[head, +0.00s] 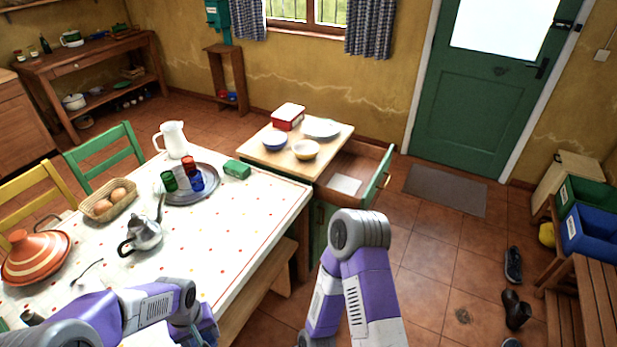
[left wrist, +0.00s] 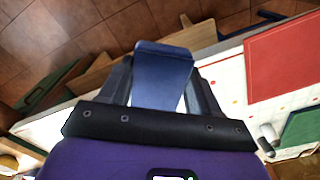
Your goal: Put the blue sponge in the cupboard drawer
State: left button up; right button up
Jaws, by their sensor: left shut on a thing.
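My left gripper (left wrist: 160,85) is shut on a blue block, the blue sponge (left wrist: 163,62), which stands out between its two fingers in the left wrist view. In the head view my left arm comes in at the bottom left over the table's near edge; its fingers and the sponge cannot be made out there. The cupboard (head: 281,155) has a wooden top and stands beyond the table. Its drawer (head: 374,185) is pulled open to the right, with a flat pale thing (head: 344,184) inside. My right arm rises at bottom centre; its gripper is out of the picture.
The table (head: 235,225) holds a green block (head: 237,169), a tray (head: 207,195) with coloured cups, a white jug (head: 174,140), a teapot (head: 142,232) and an egg basket (head: 110,206). Bowls (head: 306,149) and a red box (head: 288,116) stand on the cupboard. Floor right of the drawer is open.

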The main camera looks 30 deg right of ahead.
aim_at(356, 171)
jog(key=z, duration=0.7)
jog(key=i, duration=1)
jog(key=z, duration=1.25)
jog(key=i, duration=1.7)
